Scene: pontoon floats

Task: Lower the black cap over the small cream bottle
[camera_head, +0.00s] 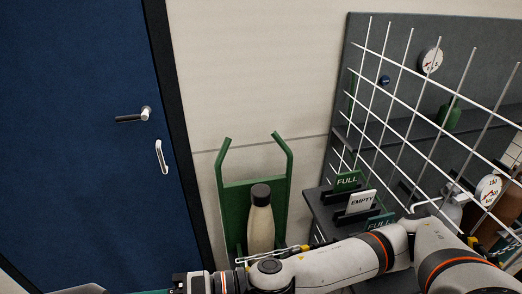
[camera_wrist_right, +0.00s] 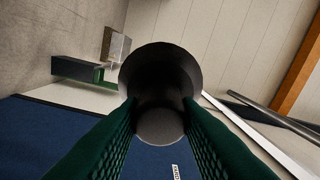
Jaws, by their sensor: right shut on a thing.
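A cream bottle (camera_head: 260,229) with a dark top (camera_head: 260,194) stands upright in a green trolley (camera_head: 234,210) in the head view. I cannot tell whether that top is a separate cap. My right gripper (camera_wrist_right: 160,106) is shut on a dark round piece, seemingly the black cap (camera_wrist_right: 160,70), held between its green fingers in the right wrist view. In the head view my right arm reaches left along the bottom edge, in front of the trolley, and its gripper is mostly cut off there. No bottle is clearly visible under the held cap. My left gripper is not clearly in view.
A chain (camera_head: 272,257) crosses the trolley front. A blue door (camera_head: 80,120) with a handle fills the left.

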